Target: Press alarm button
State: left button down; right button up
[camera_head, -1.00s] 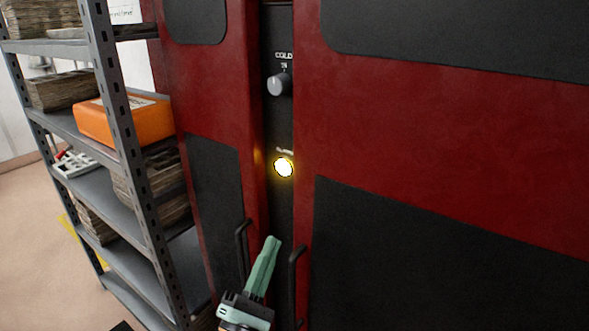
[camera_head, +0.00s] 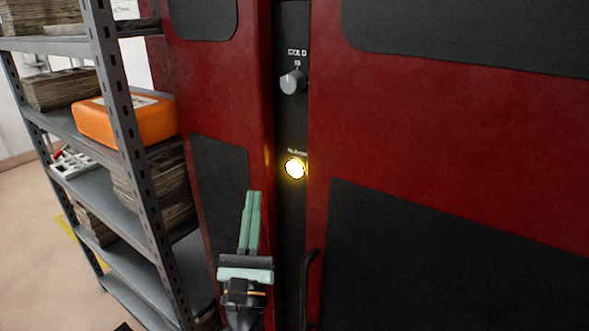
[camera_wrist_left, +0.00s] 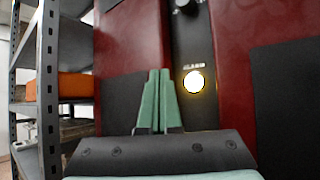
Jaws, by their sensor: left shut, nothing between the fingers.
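The alarm button (camera_head: 295,168) is a round, glowing yellow-white light on the dark vertical panel between the red cabinet doors. My left gripper (camera_head: 254,193) has green fingers that are shut and empty. In the head view its tips are below and to the left of the button, apart from it in the picture. I cannot tell how far the tips are from the cabinet front. My right gripper is not in view.
A grey knob (camera_head: 292,82) marked COLD sits above the button. A black door handle (camera_head: 308,285) sticks out below it on the right. A grey metal shelf rack (camera_head: 125,130) with an orange case (camera_head: 125,121) and several stacked bundles stands at the left.

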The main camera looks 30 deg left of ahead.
pick_arm(q)
send_near(289, 163)
notch_tip(289, 163, up, 3)
jog(key=w+a, duration=0.1)
jog(key=a, duration=0.1)
jog(key=shift+w+a+r, duration=0.1)
jog(key=shift+w+r, duration=0.05)
jog(key=shift+w, duration=0.3)
jog(key=shift+w+a+r, duration=0.1)
jog(key=shift+w, duration=0.35)
jog(key=shift+w+b, duration=0.1)
jog(key=shift+b, duration=0.25)
dwell(0.9)
jog(key=shift+w, duration=0.35)
jog(key=shift+w+b, duration=0.35)
jog(key=shift+w, duration=0.05)
dwell(0.6)
jog(key=shift+s, duration=0.85)
jog(key=shift+s, duration=0.1)
